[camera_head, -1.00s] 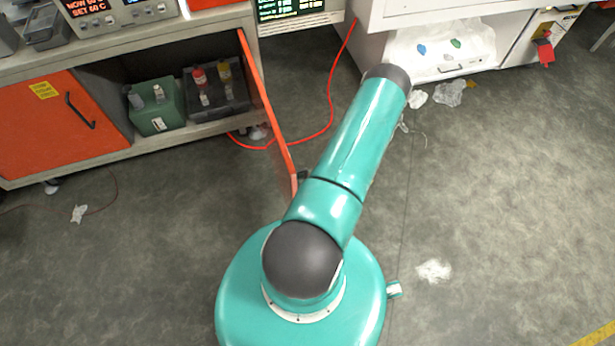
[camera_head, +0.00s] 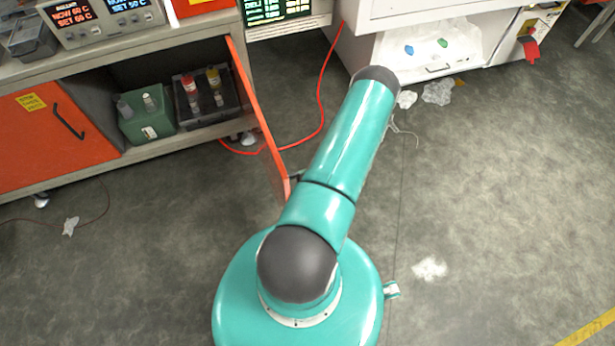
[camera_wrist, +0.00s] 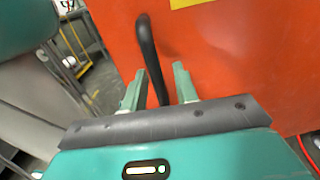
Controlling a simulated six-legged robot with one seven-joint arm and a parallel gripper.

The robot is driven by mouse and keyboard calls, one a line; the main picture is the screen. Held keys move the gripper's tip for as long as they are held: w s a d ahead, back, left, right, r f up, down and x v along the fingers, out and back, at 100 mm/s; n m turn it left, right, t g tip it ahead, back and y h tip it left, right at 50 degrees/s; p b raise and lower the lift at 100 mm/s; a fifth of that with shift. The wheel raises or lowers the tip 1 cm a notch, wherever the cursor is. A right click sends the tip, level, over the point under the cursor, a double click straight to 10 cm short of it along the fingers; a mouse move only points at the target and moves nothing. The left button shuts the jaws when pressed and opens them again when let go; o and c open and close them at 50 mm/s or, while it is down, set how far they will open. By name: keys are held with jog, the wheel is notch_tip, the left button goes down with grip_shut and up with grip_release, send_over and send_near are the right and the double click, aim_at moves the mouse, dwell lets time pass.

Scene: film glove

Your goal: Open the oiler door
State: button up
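An orange door (camera_head: 262,120) of the bench cabinet stands swung out from the opening, seen nearly edge-on in the head view. Its orange face (camera_wrist: 235,65) fills the right of the wrist view, with a black bar handle (camera_wrist: 147,50) and part of a yellow label. My gripper (camera_wrist: 159,83) is at this handle with its two green fingers apart. The handle passes between them, nearer the left finger; I cannot tell whether it touches.
The cabinet holds a green box (camera_head: 147,122) and a dark crate (camera_head: 212,105) with bottles. A closed orange door (camera_head: 45,135) is at left. A red cable (camera_head: 318,120) lies on the floor behind the open door. Floor at right is mostly clear, with scraps.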

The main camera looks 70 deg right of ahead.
jog(key=v, duration=1.3)
jog(key=shift+s+d, duration=0.2)
jog(key=shift+s, duration=0.05)
